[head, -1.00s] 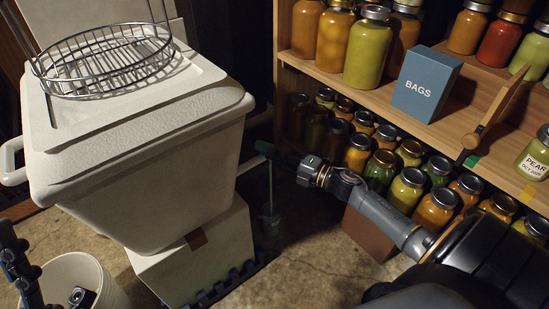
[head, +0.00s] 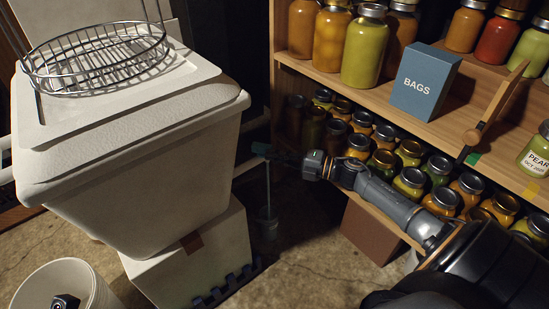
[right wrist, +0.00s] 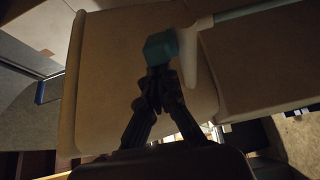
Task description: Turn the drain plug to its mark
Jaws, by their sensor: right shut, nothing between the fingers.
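The plug's mark cannot be made out.
The pale bin (head: 130,175) stands on a white box (head: 190,255), close left of the handle. A shelf (head: 440,118) with several jars and a blue box (head: 425,82) is at the right. A white bucket (head: 95,285) holds or sits behind something dark. Floor is clear near the plug.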

